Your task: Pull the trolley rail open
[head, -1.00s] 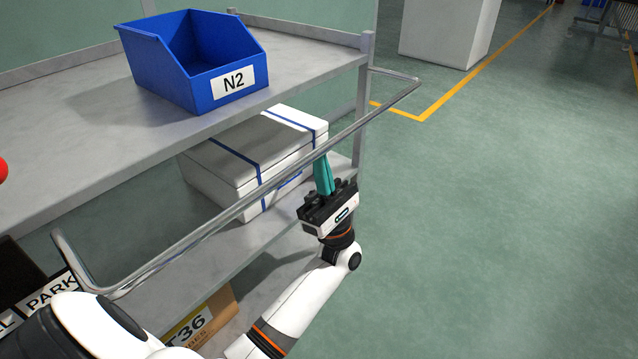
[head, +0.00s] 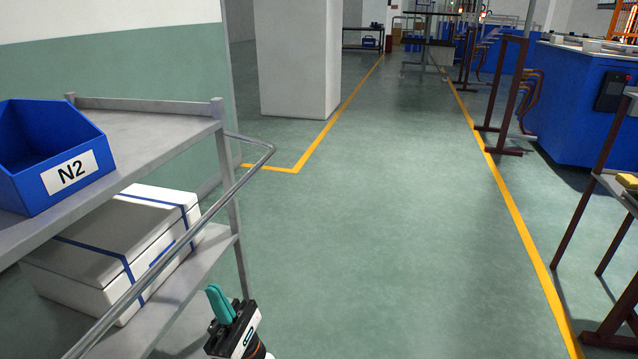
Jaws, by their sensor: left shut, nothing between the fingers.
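The trolley rail (head: 204,222) is a grey metal bar along the near side of the trolley (head: 168,138), bent back to the frame at its far end. It stands out from the shelves, and its near end is out of view. My left gripper (head: 216,297) is at the bottom of the head view, beside the lower shelf and to the right of the rail. Its teal fingers are together and empty, pointing up, and they are apart from the rail. My right gripper is not in view.
A blue bin marked N2 (head: 28,185) sits on the top shelf. A white box with blue straps (head: 98,285) is on the shelf below. Green floor (head: 390,220) is clear to the right. A white pillar (head: 297,60) and blue machine (head: 590,105) stand farther off.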

